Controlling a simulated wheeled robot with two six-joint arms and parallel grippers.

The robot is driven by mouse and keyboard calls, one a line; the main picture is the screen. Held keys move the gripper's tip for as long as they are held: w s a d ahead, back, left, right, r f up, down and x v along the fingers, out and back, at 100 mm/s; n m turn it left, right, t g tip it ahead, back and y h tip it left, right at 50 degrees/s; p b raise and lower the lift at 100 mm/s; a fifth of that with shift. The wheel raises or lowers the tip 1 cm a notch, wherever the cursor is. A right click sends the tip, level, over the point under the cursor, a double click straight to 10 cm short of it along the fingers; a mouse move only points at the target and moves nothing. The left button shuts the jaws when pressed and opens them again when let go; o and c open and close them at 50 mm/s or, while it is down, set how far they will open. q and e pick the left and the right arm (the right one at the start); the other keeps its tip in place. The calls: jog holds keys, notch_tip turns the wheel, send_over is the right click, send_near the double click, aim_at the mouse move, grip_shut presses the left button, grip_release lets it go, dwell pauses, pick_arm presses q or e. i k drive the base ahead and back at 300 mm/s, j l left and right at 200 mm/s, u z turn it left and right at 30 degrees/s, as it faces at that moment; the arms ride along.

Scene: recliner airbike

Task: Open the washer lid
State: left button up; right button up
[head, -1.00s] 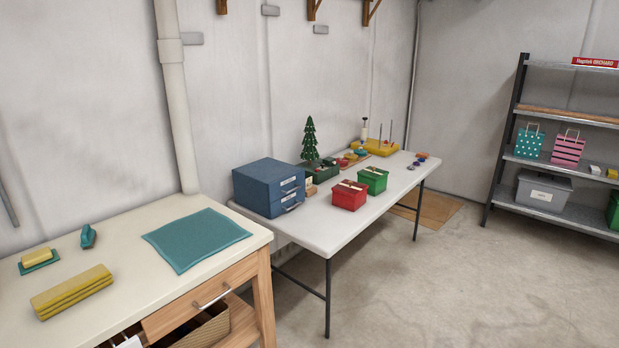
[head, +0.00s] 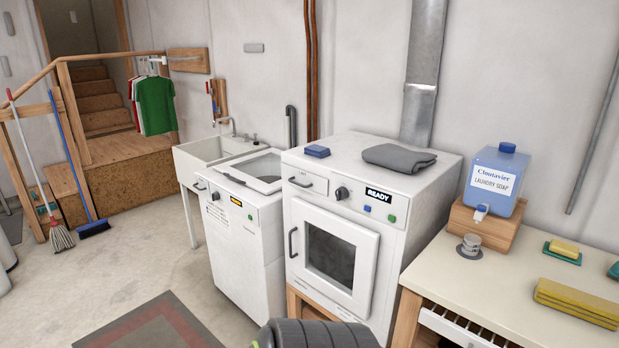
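The washer (head: 243,246) is a white top-loading machine left of the middle, between the sink and a front-door machine. Neither of my grippers is in view. A dark, ribbed rounded part at the bottom edge looks like part of my own arm.
A white front-door machine (head: 337,246) with a READY display stands close at the washer's right, with a grey cloth (head: 399,157) on top. A sink (head: 208,151) is behind left. A bench (head: 455,268) is at right. Floor is open before the washer, with a mat (head: 150,327).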

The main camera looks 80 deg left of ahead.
aim_at(226, 168)
jog(key=u, duration=3.25)
jog(key=i+j+z, duration=0.25)
jog(key=i, duration=0.35)
jog(key=l, duration=0.1)
